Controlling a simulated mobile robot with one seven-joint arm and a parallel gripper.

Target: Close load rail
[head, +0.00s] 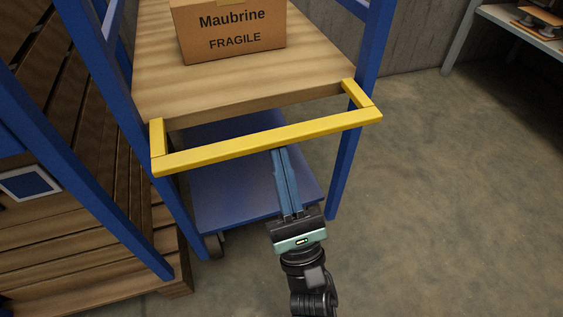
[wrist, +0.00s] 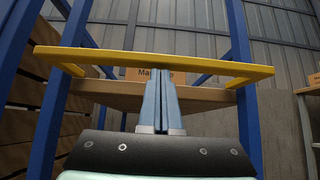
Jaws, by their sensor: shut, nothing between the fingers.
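The yellow load rail (head: 270,142) stands out in front of the wooden shelf of a blue-framed cart, with a short side arm at each end. In the wrist view the rail (wrist: 150,62) runs across the top, just past the fingertips. My gripper (head: 279,152) has its blue fingers together with nothing between them. Its tips are at the near edge of the rail, right of the rail's middle; I cannot tell whether they touch it. The fingers also show in the wrist view (wrist: 159,58).
A cardboard box (head: 230,30) marked Maubrine FRAGILE sits on the wooden shelf (head: 250,85). A blue lower deck (head: 225,195) lies below. Wooden slatted pallets (head: 80,255) stand at the left. A table (head: 520,25) is at the back right. The concrete floor at the right is clear.

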